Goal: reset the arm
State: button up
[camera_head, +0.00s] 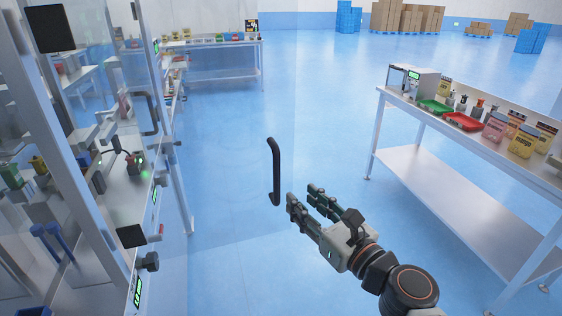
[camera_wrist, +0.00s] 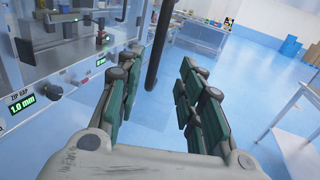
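My gripper (camera_head: 307,200) is in the middle of the head view, at the end of my arm reaching in from the lower right. In the wrist view the two green-padded fingers of my gripper (camera_wrist: 150,92) stand apart with nothing held between them. A black bar handle (camera_head: 274,172) stands just beyond and left of the fingertips in the head view. It appears between the fingers in the wrist view (camera_wrist: 160,45), and I cannot tell the exact gap to it.
A glass-fronted machine (camera_head: 130,200) with small displays fills the left. A table (camera_head: 450,125) with a green tray (camera_head: 436,106), a red tray (camera_head: 463,122) and snack pouches stands at the right. Another table (camera_head: 215,72) is at the back. Open blue floor lies between.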

dwell(0.3)
jog(key=s+f+n+g+h, duration=0.35)
jog(key=f+n+g, duration=0.2)
jog(key=n, duration=1.35)
jog(key=s+d+n+g+h, duration=0.3)
jog(key=s+d+n, duration=0.4)
jog(key=d+n, duration=0.3)
jog(key=shift+d+r+n+h, duration=0.15)
jog(key=shift+r+n+h, duration=0.05)
jog(key=shift+n+h, duration=0.65)
